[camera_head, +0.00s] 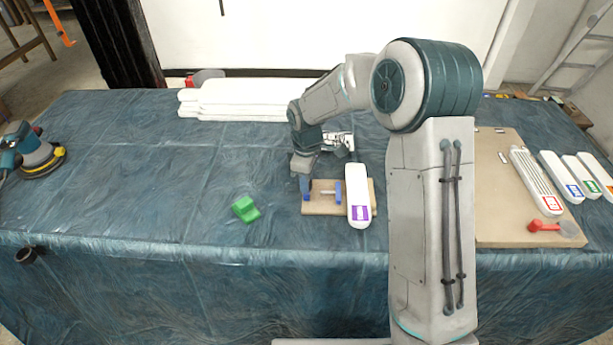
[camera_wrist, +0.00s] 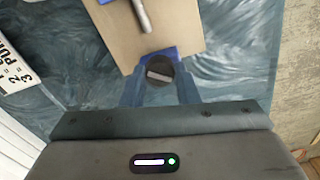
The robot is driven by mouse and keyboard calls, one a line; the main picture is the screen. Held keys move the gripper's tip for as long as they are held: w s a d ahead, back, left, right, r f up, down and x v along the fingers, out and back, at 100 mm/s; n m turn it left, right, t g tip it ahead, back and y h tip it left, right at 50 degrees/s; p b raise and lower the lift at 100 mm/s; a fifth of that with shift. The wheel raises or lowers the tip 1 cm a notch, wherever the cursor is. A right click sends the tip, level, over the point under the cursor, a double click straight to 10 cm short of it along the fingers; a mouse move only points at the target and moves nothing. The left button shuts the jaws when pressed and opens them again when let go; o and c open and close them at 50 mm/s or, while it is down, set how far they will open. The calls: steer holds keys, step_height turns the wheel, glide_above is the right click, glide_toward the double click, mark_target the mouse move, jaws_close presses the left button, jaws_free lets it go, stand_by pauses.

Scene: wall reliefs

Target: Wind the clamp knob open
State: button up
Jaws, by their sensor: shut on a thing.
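The clamp sits on a small wooden board (camera_head: 325,209), with blue parts (camera_head: 338,191) and a metal rod (camera_wrist: 142,15) between them. Its knob (camera_wrist: 152,74), dark and round with a pale bar across its face, is at the board's end in the wrist view. My gripper (camera_wrist: 160,88) is shut on the knob, one blue-grey finger on each side. In the head view my gripper (camera_head: 305,186) reaches down at the board's left end and the knob cannot be made out. A white relief piece with a purple label (camera_head: 359,196) lies across the board's right part.
A green block (camera_head: 245,209) lies left of the board. White slabs (camera_head: 235,99) are stacked at the back. A large tan panel (camera_head: 500,190) with white pieces and a red-handled tool (camera_head: 543,226) is at right.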

steer(key=n+p, duration=0.1)
steer(key=n, duration=0.3)
steer(key=shift+n, duration=0.4)
steer(key=shift+n+p, duration=0.3)
steer(key=o, duration=1)
step_height(320, 180, up, 14)
steer(key=shift+f, duration=0.1)
